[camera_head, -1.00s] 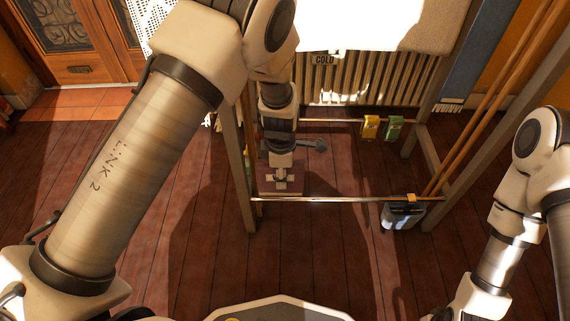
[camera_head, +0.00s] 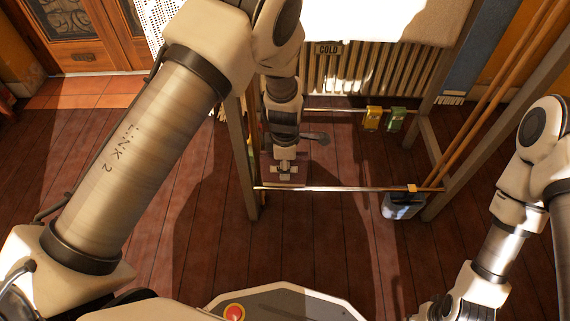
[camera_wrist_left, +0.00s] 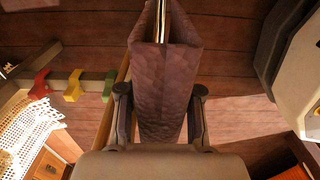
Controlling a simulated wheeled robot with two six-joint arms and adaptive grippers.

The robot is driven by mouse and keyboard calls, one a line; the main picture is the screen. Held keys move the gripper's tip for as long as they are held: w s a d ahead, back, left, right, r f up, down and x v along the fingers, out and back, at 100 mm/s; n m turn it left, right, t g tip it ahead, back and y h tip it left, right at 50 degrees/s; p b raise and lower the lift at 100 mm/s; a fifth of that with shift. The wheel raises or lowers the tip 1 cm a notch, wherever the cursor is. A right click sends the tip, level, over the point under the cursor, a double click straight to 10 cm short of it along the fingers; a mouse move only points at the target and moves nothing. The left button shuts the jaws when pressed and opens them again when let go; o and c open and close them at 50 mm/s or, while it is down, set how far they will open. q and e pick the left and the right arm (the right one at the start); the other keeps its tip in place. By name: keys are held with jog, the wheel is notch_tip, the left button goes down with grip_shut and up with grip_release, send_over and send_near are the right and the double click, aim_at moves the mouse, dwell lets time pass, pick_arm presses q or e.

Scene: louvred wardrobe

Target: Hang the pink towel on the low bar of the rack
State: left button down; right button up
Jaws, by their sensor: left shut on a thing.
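The dull mauve-pink towel (camera_wrist_left: 165,95) fills the middle of the left wrist view, folded like a tent. My left gripper (camera_wrist_left: 160,102) has a finger on each side of it and is shut on it. A shiny rod (camera_wrist_left: 162,18) shows between the towel's two sides at the top of that view; I cannot tell which bar it is. In the head view my left gripper (camera_head: 285,173) points down just behind the low front bar (camera_head: 330,189), near its left end. The towel is hard to make out there. My right gripper is out of view.
The rack's wooden posts (camera_head: 241,150) stand left and right of the bar. Yellow (camera_head: 372,118) and green (camera_head: 396,119) clips hang on the back bar. The floor in front is clear.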

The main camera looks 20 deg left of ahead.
aim_at(285, 186)
pick_arm(q)
jog(key=shift+f, duration=0.1)
dwell(0.4)
jog(key=shift+f+b, duration=1.3)
jog(key=shift+f, duration=1.5)
jog(key=shift+f+b, duration=1.3)
jog(key=shift+f, duration=0.9)
